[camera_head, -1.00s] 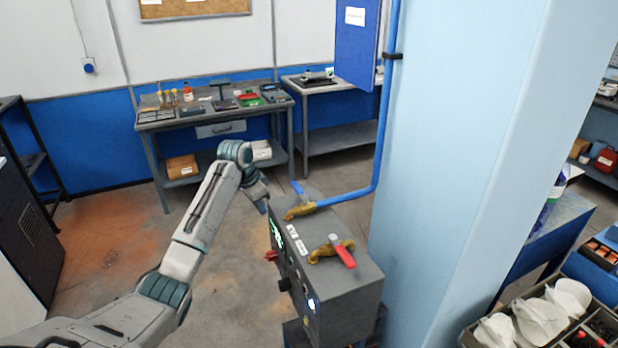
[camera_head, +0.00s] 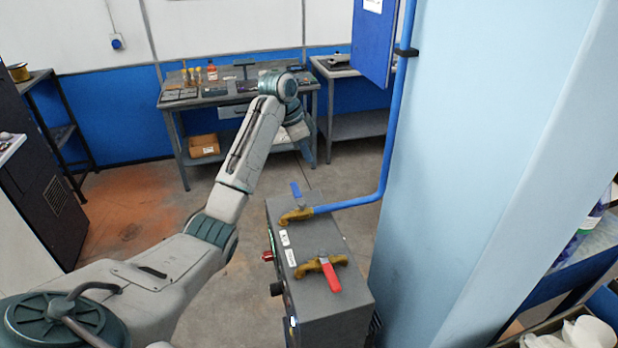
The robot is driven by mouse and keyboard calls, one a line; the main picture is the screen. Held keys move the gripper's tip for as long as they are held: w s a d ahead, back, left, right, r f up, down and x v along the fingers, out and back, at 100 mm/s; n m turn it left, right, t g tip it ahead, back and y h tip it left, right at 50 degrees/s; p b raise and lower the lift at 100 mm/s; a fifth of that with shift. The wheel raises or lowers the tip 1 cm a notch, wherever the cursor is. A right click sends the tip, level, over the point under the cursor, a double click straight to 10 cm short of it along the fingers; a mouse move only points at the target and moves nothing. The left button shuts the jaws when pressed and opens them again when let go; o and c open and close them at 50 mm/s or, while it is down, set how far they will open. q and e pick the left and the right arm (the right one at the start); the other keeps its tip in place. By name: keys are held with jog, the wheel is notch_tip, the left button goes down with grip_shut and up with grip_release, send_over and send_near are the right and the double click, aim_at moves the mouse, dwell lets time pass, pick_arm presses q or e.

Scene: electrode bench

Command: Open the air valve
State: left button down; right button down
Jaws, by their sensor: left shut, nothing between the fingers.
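A grey box (camera_head: 335,304) stands right of centre with two brass valves on its top. The far valve (camera_head: 296,215) has a blue handle (camera_head: 297,193) and joins a blue pipe (camera_head: 350,203). The near valve (camera_head: 318,265) has a red handle (camera_head: 331,278) slanting toward the front. The labels beside them are too small to read, so I cannot tell which is named air. My left gripper (camera_head: 311,160) is shut and empty, pointing down. In the picture it lies just above the blue handle, apart from it. My right gripper is not in view.
The blue pipe runs up along a pale blue column (camera_head: 470,170) right of the box. A workbench (camera_head: 240,93) with tools stands behind. A dark cabinet (camera_head: 40,190) is at the left. Open floor lies left of the box.

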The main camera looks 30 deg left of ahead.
aim_at(298, 194)
pick_arm(q)
jog(key=b+x, duration=0.1)
jog(key=x, duration=0.1)
jog(key=b+x, duration=0.2)
jog(key=x, duration=0.1)
jog(key=b+x, duration=0.2)
jog(key=shift+s+f, duration=0.3)
jog(key=shift+s, duration=0.05)
jog(key=shift+a+f+p, duration=0.1)
jog(key=shift+f+p, duration=0.65)
jog(key=shift+p, duration=0.2)
jog(key=shift+s+a+f+p, duration=0.1)
jog(key=shift+s+a+p, duration=0.55)
jog(key=shift+s+a, duration=0.5)
jog(key=shift+d+f, duration=0.1)
jog(key=shift+d, duration=0.1)
jog(key=shift+w, duration=0.1)
